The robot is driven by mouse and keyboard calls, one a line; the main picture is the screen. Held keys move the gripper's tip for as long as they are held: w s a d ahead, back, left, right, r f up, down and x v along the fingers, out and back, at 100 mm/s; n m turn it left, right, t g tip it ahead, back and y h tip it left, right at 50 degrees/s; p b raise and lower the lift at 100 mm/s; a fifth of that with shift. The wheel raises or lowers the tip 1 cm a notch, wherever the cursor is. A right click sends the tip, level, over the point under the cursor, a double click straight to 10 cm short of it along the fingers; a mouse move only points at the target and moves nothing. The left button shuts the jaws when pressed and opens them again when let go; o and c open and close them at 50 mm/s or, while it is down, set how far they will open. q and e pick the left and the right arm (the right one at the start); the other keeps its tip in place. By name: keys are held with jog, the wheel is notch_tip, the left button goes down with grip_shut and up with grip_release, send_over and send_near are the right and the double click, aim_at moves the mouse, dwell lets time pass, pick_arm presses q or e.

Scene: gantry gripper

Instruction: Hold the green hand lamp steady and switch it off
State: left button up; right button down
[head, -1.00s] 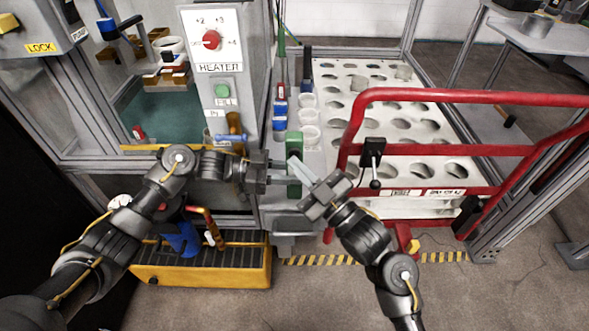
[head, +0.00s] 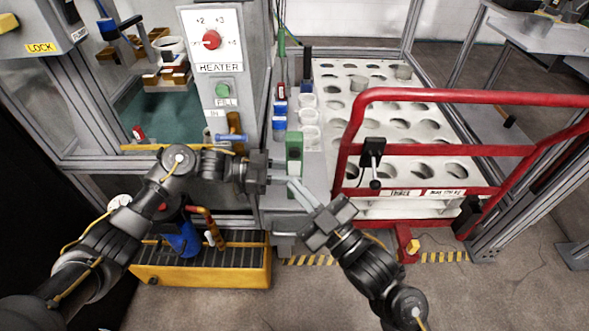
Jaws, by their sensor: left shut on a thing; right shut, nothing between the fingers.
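The green hand lamp (head: 294,147) stands upright at the front end of the grey ledge, in the middle of the head view. A small light patch shows on its upper front face. My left gripper (head: 284,172) comes in from the left and is shut on the lower part of the lamp. My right gripper (head: 296,184) comes from the lower right, with its fingers shut and empty. Its tips are close to the lamp's lower front; I cannot tell whether they touch it. Whether the lamp is lit is too small to tell.
A red rail (head: 440,96) stands before a white rack with round holes (head: 400,108). The heater panel (head: 215,70) is behind my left arm. White cups (head: 309,116) and blue-capped items (head: 280,123) line the ledge behind the lamp. A yellow tray (head: 200,274) lies below.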

dwell(0.4)
pick_arm(q)
jog(key=o, duration=0.9)
jog(key=shift+o, duration=0.2)
jog(key=shift+a, duration=0.1)
jog(key=a+r, duration=0.1)
jog(key=a, duration=1)
jog(key=shift+a, duration=0.4)
